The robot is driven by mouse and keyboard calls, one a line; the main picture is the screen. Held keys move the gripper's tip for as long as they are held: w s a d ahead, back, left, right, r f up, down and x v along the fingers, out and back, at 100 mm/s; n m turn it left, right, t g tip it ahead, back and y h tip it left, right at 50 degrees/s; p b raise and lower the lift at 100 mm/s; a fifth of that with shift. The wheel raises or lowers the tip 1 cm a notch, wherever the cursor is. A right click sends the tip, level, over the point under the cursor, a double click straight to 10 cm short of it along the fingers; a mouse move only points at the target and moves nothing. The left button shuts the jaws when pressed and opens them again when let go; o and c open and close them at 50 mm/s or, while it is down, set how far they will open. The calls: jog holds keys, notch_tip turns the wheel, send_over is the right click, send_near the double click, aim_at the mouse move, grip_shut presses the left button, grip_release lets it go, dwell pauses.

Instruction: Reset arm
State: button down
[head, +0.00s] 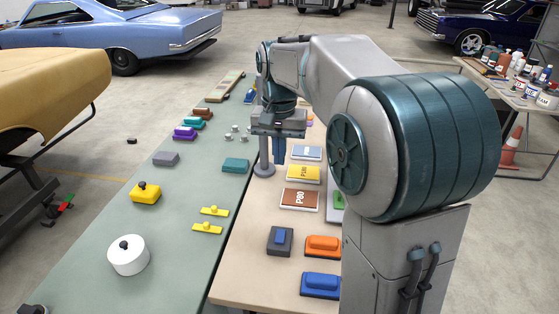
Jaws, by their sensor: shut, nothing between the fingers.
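My arm reaches out from the lower right over the tables, and its end bends down at the far middle. My gripper (280,160) points down above the tan table (240,262), near the seam with the green table (88,283). Its fingers are shut and nothing shows between them. A grey post on a round base (263,171) stands close beside it on the left. My arm hides part of the tan table's right side.
Near the gripper lie a blue-white sign (307,153), a yellow sign (303,174) and a brown sign (300,199). Orange (323,246) and blue (321,285) blocks lie nearer. The green table holds a white round pot (128,256), a yellow block (145,194) and a teal block (235,165).

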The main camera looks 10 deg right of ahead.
jog(key=s+d+f+n+t, duration=0.15)
jog(key=s+f, duration=0.25)
jog(key=s, duration=0.7)
jog(key=s+f+n+t, duration=0.2)
jog(key=s+f+n, duration=0.1)
jog(key=s, duration=0.7)
jog(key=m+h+b, duration=0.2)
jog(key=m+b, duration=0.3)
jog(key=b, duration=0.3)
send_near(281, 232)
jog(key=shift+n, duration=0.25)
jog(key=x, duration=0.2)
jog(key=p+x, duration=0.1)
jog(key=x, duration=0.2)
jog(key=shift+w+d, duration=0.1)
jog(key=shift+d, duration=0.15)
jog(key=shift+w+f+y, duration=0.1)
jog(key=shift+f+y, duration=0.2)
jog(key=shift+f, duration=0.45)
